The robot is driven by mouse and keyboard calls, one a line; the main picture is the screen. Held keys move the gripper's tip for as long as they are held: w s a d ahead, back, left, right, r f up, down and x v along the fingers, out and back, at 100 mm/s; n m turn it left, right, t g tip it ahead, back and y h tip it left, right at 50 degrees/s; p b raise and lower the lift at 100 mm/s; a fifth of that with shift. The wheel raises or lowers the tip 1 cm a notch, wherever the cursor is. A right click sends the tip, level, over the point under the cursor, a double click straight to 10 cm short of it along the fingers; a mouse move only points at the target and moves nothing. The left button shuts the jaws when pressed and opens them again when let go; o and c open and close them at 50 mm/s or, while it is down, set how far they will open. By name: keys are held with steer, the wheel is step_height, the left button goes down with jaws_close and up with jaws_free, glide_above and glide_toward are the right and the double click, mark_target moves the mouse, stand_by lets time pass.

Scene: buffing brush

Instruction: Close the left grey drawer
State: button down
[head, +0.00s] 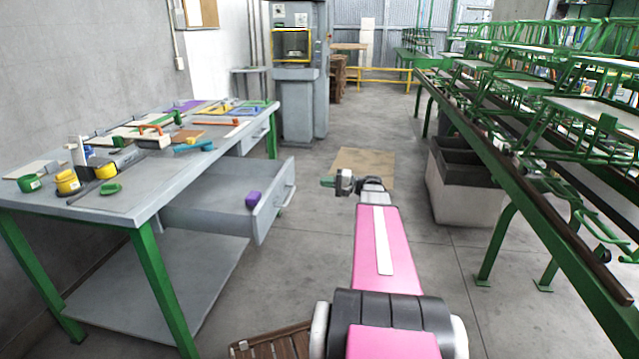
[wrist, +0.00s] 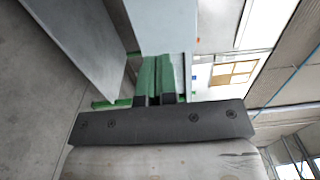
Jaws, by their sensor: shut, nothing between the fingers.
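The left grey drawer (head: 267,217) is pulled out from under the grey-topped workbench (head: 130,188). Its front, with a pale handle (head: 288,195), faces right toward my arm. A small purple object (head: 253,198) shows just behind the drawer front, apparently inside. My gripper (head: 326,182) is to the right of the handle, apart from it in the head view, with its green fingers pointing left toward the drawer. In the wrist view the green fingers (wrist: 160,78) are together, with nothing between them. Grey panels show beyond them; I cannot tell which is the drawer.
A second drawer (head: 256,137) sits farther along the workbench. Tools and pots cover the benchtop. Green metal racks (head: 560,170) and a dark-topped bin (head: 465,190) stand to the right. A wooden slatted item (head: 275,343) lies low in front. Floor between bench and racks is mostly open.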

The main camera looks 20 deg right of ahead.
mark_target(289, 179)
steer(key=x, duration=1.2)
steer(key=shift+a, duration=0.1)
steer(key=x, duration=3.2)
steer(key=shift+w+a, duration=0.15)
steer(key=shift+w+a, duration=0.1)
